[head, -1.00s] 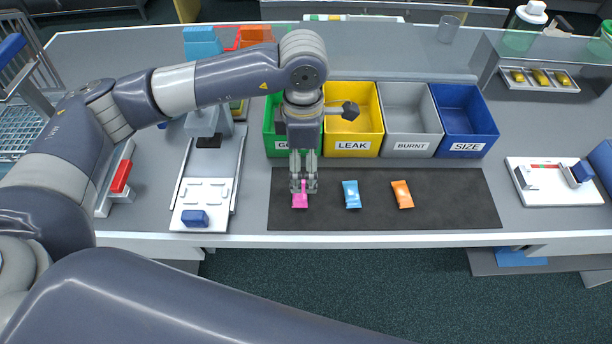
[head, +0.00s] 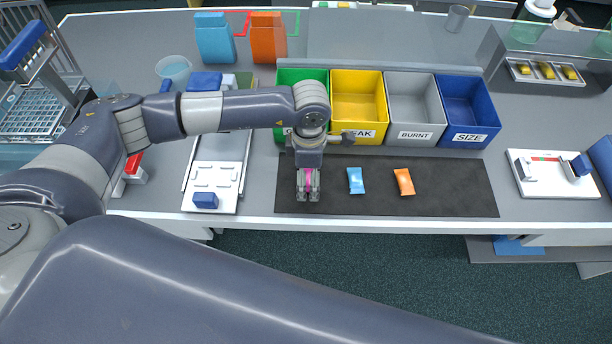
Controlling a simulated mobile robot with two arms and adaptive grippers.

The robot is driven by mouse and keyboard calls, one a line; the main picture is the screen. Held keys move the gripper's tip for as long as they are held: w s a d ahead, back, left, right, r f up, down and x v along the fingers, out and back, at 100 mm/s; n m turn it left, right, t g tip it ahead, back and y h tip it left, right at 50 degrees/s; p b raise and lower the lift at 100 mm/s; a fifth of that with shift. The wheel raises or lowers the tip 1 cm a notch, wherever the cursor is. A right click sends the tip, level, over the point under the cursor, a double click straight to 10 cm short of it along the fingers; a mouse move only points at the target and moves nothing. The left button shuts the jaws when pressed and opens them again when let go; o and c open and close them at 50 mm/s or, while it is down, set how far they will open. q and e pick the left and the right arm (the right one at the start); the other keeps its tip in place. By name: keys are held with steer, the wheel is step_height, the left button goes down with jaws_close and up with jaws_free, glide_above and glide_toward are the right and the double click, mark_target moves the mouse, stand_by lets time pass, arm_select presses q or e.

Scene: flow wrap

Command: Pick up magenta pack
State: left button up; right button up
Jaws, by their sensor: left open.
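The magenta pack (head: 308,183) lies at the left end of the dark mat (head: 450,190), mostly hidden by my left gripper. My left gripper (head: 308,198) points down over it, with its open fingers on either side of the pack. Whether the fingers touch the pack cannot be told. A blue pack (head: 355,181) and an orange pack (head: 404,182) lie apart to the right on the mat. My right gripper is not in view.
Behind the mat stand green (head: 289,77), yellow (head: 344,133), grey (head: 420,132) and blue (head: 474,138) bins, close to my left wrist. A white fixture (head: 222,206) stands left of the mat, a white device (head: 550,190) to the right. The mat's right end is bare.

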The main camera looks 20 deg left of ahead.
arm_select(q)
steer(key=c, duration=0.9)
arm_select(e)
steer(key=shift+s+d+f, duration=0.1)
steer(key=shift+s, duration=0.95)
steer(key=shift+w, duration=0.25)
